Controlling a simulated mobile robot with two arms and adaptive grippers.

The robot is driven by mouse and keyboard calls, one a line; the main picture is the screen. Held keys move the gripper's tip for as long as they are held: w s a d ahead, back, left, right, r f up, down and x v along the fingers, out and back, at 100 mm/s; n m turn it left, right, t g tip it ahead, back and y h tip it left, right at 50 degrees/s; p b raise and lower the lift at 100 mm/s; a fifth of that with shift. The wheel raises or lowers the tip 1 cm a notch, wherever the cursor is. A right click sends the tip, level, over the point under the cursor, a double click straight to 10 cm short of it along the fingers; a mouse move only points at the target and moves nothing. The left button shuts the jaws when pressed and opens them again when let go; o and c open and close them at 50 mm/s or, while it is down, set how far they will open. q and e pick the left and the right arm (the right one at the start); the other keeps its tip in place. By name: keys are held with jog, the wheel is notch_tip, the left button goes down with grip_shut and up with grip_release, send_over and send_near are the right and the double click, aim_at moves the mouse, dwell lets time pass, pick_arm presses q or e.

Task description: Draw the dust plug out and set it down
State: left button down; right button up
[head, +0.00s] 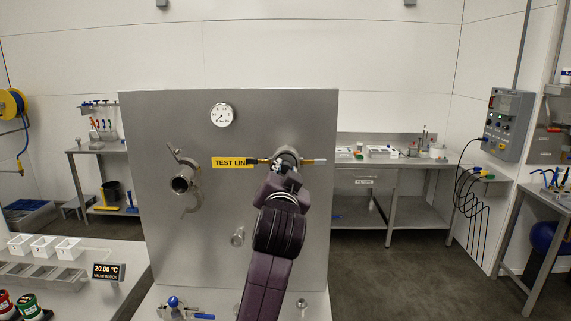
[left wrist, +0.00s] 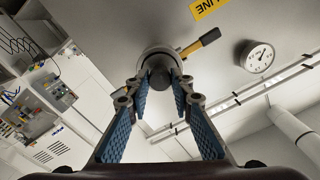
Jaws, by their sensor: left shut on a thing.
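The dust plug (left wrist: 160,75) shows as a dark round piece between my fingertips in the left wrist view. It sits at the mouth of a round metal port (left wrist: 157,54); I cannot tell how deep it is in. My left gripper (left wrist: 161,84), with blue finger pads, is shut on the plug. In the head view my left gripper (head: 284,168) is up against the port (head: 287,153) beside the yellow TEST LINE label (head: 231,162), and it hides the plug. My right gripper is in neither view.
A yellow-and-black handle (head: 314,161) sticks out beside the port. A low bench with white trays (head: 67,249) stands at left; a blue-handled valve (head: 174,302) stands below.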

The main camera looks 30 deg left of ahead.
aim_at(285, 169)
pick_arm(q)
jog(key=shift+s+d, duration=0.15)
jog(key=shift+s+d, duration=0.2)
jog(key=shift+s, duration=0.25)
jog(key=shift+s+d+p, duration=0.25)
jog(key=shift+s+p, duration=0.05)
jog(key=shift+p, duration=0.05)
jog(key=shift+s+d, duration=0.15)
jog(key=shift+s, duration=0.15)
jog(key=shift+s, duration=0.15)
jog(key=shift+p+v, duration=0.4)
jog(key=shift+v, duration=0.35)
jog(key=shift+p+v, duration=0.5)
jog(key=shift+v, duration=1.85)
